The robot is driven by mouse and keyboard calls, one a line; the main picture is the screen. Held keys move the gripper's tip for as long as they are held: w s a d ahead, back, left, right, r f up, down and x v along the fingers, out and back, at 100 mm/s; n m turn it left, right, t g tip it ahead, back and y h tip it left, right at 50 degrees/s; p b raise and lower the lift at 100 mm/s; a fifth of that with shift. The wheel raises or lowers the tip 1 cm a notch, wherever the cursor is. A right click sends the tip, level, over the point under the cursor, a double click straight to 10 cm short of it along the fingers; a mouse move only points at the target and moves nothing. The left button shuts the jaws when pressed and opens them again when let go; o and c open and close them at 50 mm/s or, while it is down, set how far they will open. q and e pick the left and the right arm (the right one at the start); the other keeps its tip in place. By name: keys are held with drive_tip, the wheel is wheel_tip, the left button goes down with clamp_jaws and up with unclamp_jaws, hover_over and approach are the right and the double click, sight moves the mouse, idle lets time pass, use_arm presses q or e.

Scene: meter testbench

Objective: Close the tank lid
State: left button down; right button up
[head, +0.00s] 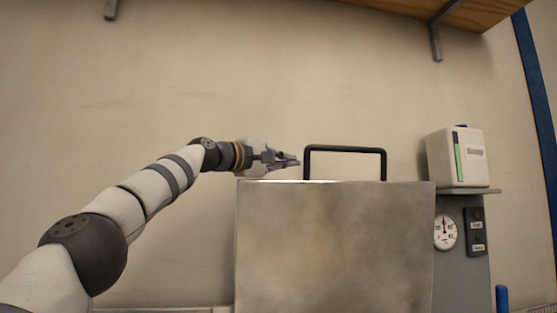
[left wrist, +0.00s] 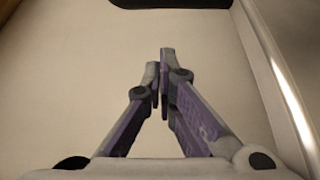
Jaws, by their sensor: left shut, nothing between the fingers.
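A broad grey metal panel of the tank (head: 335,250) fills the lower middle of the head view. A black bar handle (head: 345,149) rises above its top edge. I cannot tell how far the lid is open, as its face is not clearly distinct from the tank. My left gripper (head: 295,161) is shut and empty, just above the panel's top left edge and left of the handle, apparently apart from it. In the left wrist view the shut fingers (left wrist: 161,75) point at a plain pale surface. My right gripper is not in view.
Right of the tank, a white box with a green strip (head: 458,157) stands on a grey ledge (head: 468,191). A round gauge (head: 445,232) and a dark switch panel (head: 475,231) are below it. A wooden shelf (head: 465,12) overhangs at top right. The wall left of the tank is clear.

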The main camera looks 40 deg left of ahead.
use_arm(q)
drive_tip(key=s+d, duration=0.1)
drive_tip(key=s+d+p, duration=0.1)
drive_tip(key=shift+s+d, duration=0.2)
drive_tip(key=shift+d, duration=0.2)
drive_tip(key=shift+f, duration=0.2)
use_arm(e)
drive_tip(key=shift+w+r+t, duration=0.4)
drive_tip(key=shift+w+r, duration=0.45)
use_arm(q)
drive_tip(key=shift+w, duration=0.15)
drive_tip(key=shift+f, duration=0.1)
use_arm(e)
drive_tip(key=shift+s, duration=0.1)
